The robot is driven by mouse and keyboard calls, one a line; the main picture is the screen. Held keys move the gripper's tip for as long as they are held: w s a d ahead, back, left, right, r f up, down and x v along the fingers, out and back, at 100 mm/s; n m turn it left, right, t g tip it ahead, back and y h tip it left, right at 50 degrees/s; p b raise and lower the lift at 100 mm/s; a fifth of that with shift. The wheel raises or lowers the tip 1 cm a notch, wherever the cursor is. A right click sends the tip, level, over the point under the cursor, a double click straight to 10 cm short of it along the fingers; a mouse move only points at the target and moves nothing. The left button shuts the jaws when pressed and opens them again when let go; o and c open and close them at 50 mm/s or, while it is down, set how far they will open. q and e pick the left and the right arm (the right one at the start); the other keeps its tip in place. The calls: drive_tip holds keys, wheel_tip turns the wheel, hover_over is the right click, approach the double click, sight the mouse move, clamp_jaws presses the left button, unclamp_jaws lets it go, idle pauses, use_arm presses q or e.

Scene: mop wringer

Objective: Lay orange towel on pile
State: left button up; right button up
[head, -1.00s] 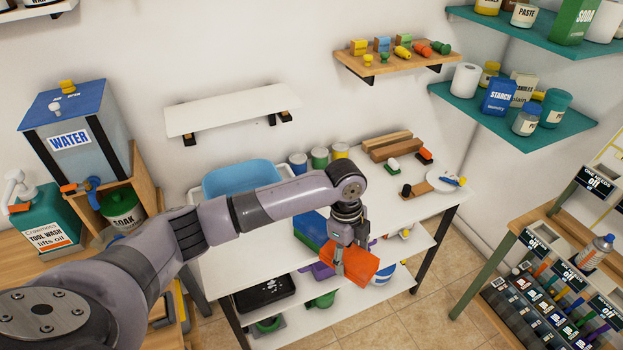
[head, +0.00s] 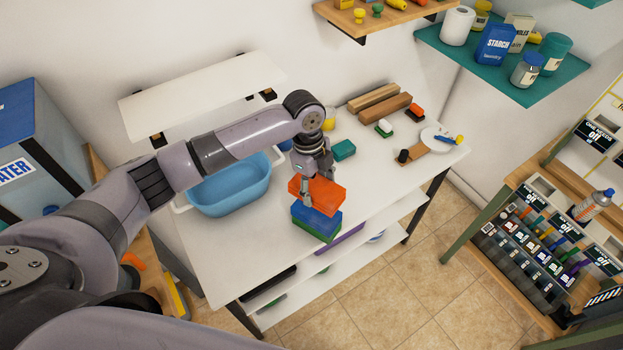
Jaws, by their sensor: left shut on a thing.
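My left gripper (head: 308,201) is shut on the folded orange towel (head: 322,192). The orange towel is over the pile, with a blue towel (head: 314,222) on top of a green towel (head: 318,234). The orange towel sits a little up and toward the back left of the blue one; I cannot tell whether they touch. The pile lies at the front edge of the white table (head: 215,262). The gripper fingers partly cover the near left side of the orange towel. My right gripper is not in view.
A blue basin (head: 232,187) stands left of the pile. A teal block (head: 344,150), brushes and wooden blocks (head: 385,108) lie behind and right. A white wall shelf (head: 200,95) hangs above the basin. The table right of the pile is clear.

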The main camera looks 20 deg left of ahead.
use_arm(q)
drive_tip(key=shift+s+d+f+b, duration=0.2)
drive_tip(key=shift+d+f+b, duration=0.05)
drive_tip(key=shift+f+b, duration=0.4)
drive_tip(key=f+b, duration=0.3)
drive_tip(key=shift+w+a+f, duration=0.25)
drive_tip(key=shift+a+f, duration=0.1)
drive_tip(key=shift+f, duration=0.05)
drive_tip(key=shift+s+d+f, duration=0.1)
drive_tip(key=shift+d+f, duration=0.1)
drive_tip(key=shift+f, duration=0.25)
drive_tip(key=shift+a+f, duration=0.1)
drive_tip(key=o, duration=1.3)
